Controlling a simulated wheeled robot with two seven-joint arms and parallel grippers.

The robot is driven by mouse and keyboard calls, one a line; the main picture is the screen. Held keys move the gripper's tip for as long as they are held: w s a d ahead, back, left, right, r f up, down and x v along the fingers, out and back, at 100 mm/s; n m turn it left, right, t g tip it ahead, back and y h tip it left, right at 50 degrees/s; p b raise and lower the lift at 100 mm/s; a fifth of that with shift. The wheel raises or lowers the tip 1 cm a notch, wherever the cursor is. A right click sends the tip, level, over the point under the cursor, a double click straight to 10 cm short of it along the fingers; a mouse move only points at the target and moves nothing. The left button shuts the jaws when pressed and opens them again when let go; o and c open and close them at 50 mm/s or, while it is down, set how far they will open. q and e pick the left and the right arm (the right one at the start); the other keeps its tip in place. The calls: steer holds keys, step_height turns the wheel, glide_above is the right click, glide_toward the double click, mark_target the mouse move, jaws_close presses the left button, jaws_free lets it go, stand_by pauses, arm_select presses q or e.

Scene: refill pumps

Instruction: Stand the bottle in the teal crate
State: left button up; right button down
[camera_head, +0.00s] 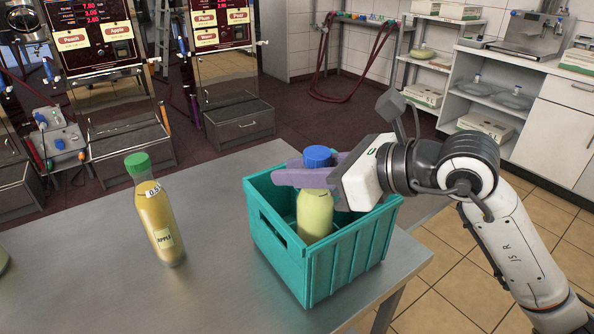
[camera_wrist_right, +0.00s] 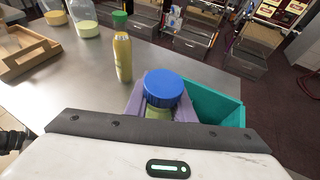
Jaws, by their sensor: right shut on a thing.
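The bottle with a blue cap (camera_head: 318,156) and pale yellow-green contents stands upright, its lower part inside the teal crate (camera_head: 345,258). Whether its base touches the crate floor is hidden by the crate wall. My right gripper (camera_head: 295,176) has its purple fingers shut on the bottle just below the cap, above the crate's rim. In the right wrist view the blue cap (camera_wrist_right: 163,86) sits between the fingers, with the crate (camera_wrist_right: 218,105) around and behind it. My left gripper is not in view.
A green-capped apple bottle (camera_head: 157,215) stands on the metal table (camera_head: 110,290) left of the crate. A wooden tray (camera_wrist_right: 28,58) and other bottles show at the far left in the wrist view. The crate is near the table's right edge.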

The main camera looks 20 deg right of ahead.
steer(key=shift+r, duration=0.1)
steer(key=shift+f, duration=0.25)
steer(key=c, duration=1.5)
jaws_free()
steer(key=shift+b+v, duration=1)
steer(key=shift+v, duration=5.1)
